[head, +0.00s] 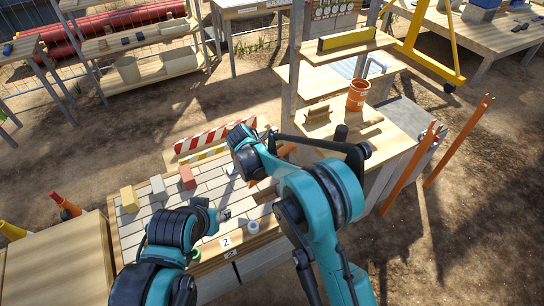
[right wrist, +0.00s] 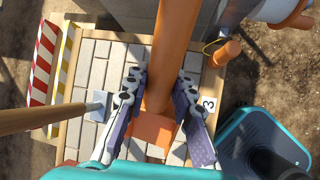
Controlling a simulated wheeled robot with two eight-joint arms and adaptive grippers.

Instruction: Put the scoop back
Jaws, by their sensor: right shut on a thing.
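In the right wrist view, my right gripper (right wrist: 158,92) is shut on an orange thing (right wrist: 165,45) with a long shaft and a square orange end (right wrist: 154,130). It may be the scoop, but its full shape is hidden. It is above the light paved worktop (right wrist: 87,68); I cannot tell whether it touches it. In the head view, my right arm hides most of that grip. My left gripper (head: 226,213) is low over the front of the worktop (head: 140,222), and its finger opening is too small to tell.

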